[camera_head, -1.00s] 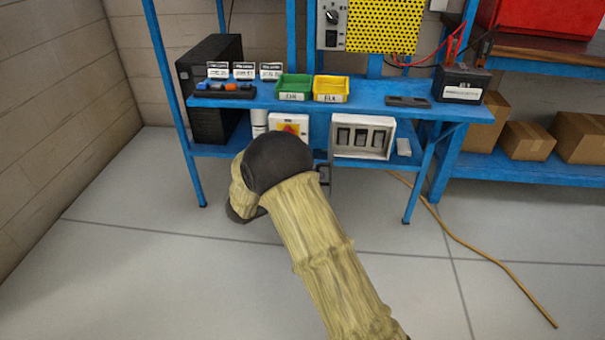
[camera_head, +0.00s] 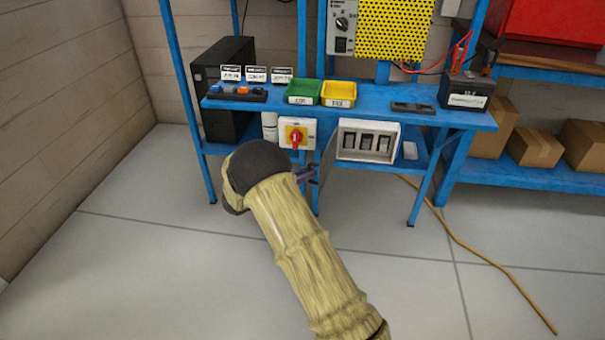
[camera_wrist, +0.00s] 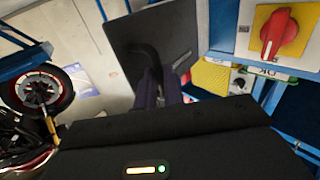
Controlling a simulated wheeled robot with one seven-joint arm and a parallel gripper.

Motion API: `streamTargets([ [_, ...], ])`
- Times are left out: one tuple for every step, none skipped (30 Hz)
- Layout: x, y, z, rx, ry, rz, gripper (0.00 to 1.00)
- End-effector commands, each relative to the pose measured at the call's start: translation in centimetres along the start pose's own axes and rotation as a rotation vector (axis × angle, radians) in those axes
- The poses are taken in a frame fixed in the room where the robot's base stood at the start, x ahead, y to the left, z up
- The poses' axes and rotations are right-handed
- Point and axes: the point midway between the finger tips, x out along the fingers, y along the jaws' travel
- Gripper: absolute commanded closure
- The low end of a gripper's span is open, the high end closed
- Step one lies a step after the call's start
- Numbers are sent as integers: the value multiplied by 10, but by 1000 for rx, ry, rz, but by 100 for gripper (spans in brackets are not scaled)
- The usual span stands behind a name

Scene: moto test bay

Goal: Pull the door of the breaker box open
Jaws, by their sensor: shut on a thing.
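The breaker box (camera_head: 398,143) is a pale box on the lower shelf of the blue bench, with dark breakers showing inside. Its grey door (camera_head: 328,163) stands open, swung out from the left side of the box towards me. In the wrist view the door (camera_wrist: 130,45) is a dark panel with a black curved handle (camera_wrist: 147,54). My gripper (camera_head: 312,173) is at the door's outer part, left of the box opening. In the wrist view my gripper (camera_wrist: 162,88) is shut on the handle; the fingertips are partly hard to make out.
A red rotary switch on a yellow plate (camera_head: 296,134) sits just left of the door. Green (camera_head: 304,92) and yellow (camera_head: 339,94) bins stand on the bench top above. A bench leg (camera_head: 420,195) and an orange cable (camera_head: 470,246) are at right. The floor in front is clear.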

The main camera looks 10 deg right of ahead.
Motion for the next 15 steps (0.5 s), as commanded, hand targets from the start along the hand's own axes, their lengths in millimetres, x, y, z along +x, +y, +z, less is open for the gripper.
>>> streamTargets([
  [4,-7,-6,13,7,-18,100],
  [4,-7,-6,13,7,-17,100],
  [5,-6,-6,13,7,-17,100],
  [5,-6,-6,13,7,-16,100],
  [6,-6,-6,14,7,-16,88],
  [6,-6,-6,13,6,-15,81],
  [5,-6,-6,13,6,-15,75],
  [4,-6,-6,12,6,-16,69],
  [3,-6,-5,12,6,-17,68],
  [2,-6,-5,11,6,-18,68],
  [1,-6,-5,11,5,-19,68],
  [0,-6,-4,10,5,-21,68],
  [-1,-6,-4,10,5,-22,68],
  [-2,-7,-4,9,5,-22,68],
  [-2,-7,-4,9,5,-23,68],
])
